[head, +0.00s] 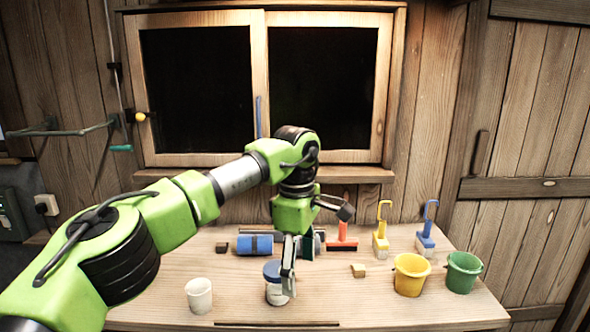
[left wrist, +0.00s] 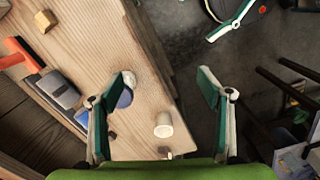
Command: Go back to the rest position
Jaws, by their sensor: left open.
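My left gripper (head: 296,252) is above the middle of the wooden table, in front of the window, pointing down. In the left wrist view its two fingers (left wrist: 165,92) stand wide apart, with nothing held between them. A white jar with a blue lid (head: 274,284) stands just by the fingers in the head view; in the wrist view its blue lid (left wrist: 124,98) is partly hidden by the left finger. A green-and-white finger-like part (left wrist: 230,24) at the top of the wrist view looks like my right gripper; its opening cannot be told.
The table (head: 330,305) holds a white cup (head: 199,296), a blue roll (head: 255,244), a red-handled tool (head: 342,240), yellow (head: 381,242) and blue (head: 425,243) brushes, a small block (head: 358,270), yellow (head: 410,275) and green (head: 462,272) buckets. Its front middle is mostly clear.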

